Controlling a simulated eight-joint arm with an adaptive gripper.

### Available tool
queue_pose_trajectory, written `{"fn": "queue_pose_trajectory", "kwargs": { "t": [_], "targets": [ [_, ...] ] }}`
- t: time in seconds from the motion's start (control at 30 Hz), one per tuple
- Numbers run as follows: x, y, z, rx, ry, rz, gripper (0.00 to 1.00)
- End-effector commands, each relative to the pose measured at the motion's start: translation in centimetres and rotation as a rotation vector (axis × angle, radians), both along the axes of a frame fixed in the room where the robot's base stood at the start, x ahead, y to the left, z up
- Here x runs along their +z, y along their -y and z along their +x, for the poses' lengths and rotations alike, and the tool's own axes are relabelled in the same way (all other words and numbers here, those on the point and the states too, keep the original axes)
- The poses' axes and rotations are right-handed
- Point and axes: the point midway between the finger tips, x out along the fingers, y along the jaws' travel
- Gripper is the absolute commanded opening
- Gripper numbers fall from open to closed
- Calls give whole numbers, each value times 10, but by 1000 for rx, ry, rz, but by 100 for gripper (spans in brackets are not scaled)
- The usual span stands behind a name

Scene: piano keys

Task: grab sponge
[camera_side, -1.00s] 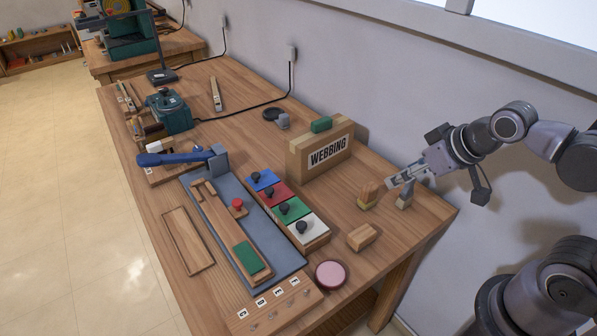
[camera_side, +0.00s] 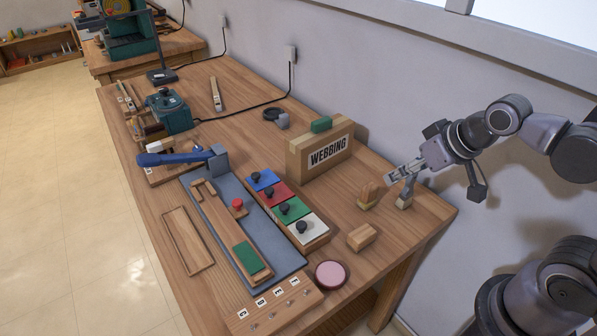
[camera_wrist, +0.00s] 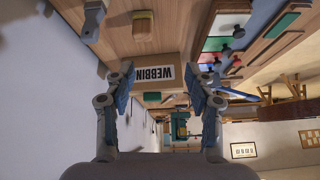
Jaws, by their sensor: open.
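No object is clearly a sponge. A small upright block with a brown top and yellowish base (camera_side: 367,197) stands on the bench near my gripper. A small green block (camera_side: 321,124) lies on top of the WEBBING box (camera_side: 304,160); it also shows in the wrist view (camera_wrist: 152,96). I cannot tell which, if either, is the sponge. My gripper (camera_side: 390,178) is open and empty, above the bench's right side, right of the brown-topped block and apart from it. In the wrist view, the spread fingers of my gripper (camera_wrist: 162,76) frame the WEBBING box.
A scraper-like tool (camera_side: 404,199) stands under my gripper. A wooden block (camera_side: 361,236) and a round pink pad (camera_side: 330,273) lie nearer the front. Coloured plates with black knobs (camera_side: 285,209) sit left of them. The wall (camera_side: 390,90) runs close behind the bench.

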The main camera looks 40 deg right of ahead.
Motion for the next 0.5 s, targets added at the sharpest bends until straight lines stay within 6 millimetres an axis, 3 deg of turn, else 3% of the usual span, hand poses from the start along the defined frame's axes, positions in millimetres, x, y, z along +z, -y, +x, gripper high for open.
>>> {"fn": "queue_pose_trajectory", "kwargs": {
  "t": [0.23,0.5],
  "targets": [
    [4,9,30,-351,-153,186,55],
    [-8,21,66,-822,-320,349,55]
  ]
}}
